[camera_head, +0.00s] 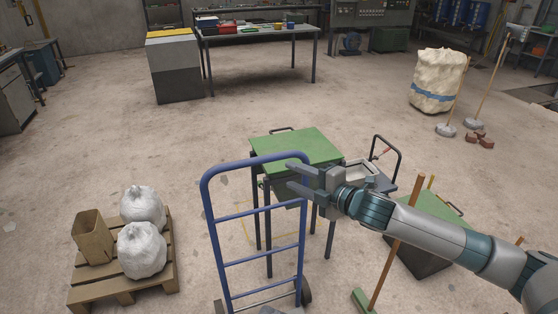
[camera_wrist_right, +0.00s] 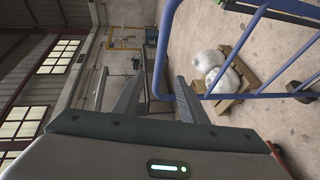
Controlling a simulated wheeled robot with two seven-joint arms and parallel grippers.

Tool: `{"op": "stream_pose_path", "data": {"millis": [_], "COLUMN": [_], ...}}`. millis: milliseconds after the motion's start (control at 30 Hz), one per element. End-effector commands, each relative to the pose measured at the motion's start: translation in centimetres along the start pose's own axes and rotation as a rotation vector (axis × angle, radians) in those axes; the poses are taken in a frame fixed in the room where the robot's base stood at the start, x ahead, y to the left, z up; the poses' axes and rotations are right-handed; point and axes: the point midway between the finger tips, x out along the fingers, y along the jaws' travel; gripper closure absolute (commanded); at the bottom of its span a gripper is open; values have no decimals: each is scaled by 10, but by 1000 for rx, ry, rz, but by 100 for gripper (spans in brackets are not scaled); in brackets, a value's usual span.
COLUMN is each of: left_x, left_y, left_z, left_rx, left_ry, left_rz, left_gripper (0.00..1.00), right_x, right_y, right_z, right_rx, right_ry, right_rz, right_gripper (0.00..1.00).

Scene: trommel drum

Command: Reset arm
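My right gripper (camera_head: 290,175) reaches in from the right, in front of the top right corner of a blue hand truck frame (camera_head: 255,211). Its two fingers are apart with nothing gripped between them. In the right wrist view the spread fingers (camera_wrist_right: 155,98) show with the blue frame (camera_wrist_right: 165,45) curving close by their tips. I cannot tell whether they touch it. My right arm (camera_head: 430,232) stretches out to the right edge. My left gripper and arm are not in view.
A green-topped stand (camera_head: 295,147) is just behind the blue frame. A wooden pallet (camera_head: 125,290) with white sacks (camera_head: 142,250) lies at left. A wooden-handled tool (camera_head: 397,240) stands below my right arm. The floor beyond is mostly clear.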

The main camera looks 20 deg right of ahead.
Motion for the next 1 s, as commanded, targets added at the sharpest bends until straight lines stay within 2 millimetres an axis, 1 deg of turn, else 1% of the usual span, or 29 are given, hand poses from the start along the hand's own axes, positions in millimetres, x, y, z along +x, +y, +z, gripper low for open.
{"op": "stream_pose_path", "data": {"millis": [167, 267, 367, 467, 567, 600, 667, 700, 733, 767, 800, 867, 900, 967, 1000], "left_x": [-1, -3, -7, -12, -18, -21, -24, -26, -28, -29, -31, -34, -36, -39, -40], "left_y": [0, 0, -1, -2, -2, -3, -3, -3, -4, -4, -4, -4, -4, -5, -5], "left_z": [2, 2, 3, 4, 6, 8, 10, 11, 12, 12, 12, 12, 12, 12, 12], "left_rx": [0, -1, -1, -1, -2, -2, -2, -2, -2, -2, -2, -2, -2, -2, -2], "left_ry": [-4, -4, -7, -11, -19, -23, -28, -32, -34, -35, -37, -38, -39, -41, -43], "left_rz": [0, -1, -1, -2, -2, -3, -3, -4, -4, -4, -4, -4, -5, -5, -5], "left_gripper": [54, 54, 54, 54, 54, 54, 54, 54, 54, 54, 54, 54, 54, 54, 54], "right_x": [2, 6, 15, 23, 29, 29, 27, 24, 20, 17, 11, 0, -8, -22, -32], "right_y": [-3, -12, -34, -71, -122, -146, -182, -207, -227, -245, -270, -306, -331, -366, -390], "right_z": [2, 8, 22, 41, 61, 68, 78, 83, 85, 88, 90, 92, 91, 89, 86], "right_rx": [8, 38, 101, 194, 308, 356, 428, 475, 509, 540, 582, 643, 681, 738, 774], "right_ry": [-4, -18, -52, -104, -170, -200, -244, -274, -297, -319, -349, -392, -421, -464, -492], "right_rz": [-3, -11, -32, -64, -106, -124, -153, -173, -189, -203, -223, -252, -273, -303, -323], "right_gripper": [61, 61, 61, 61, 61, 61, 61, 61, 61, 61, 61, 61, 61, 61, 61]}}
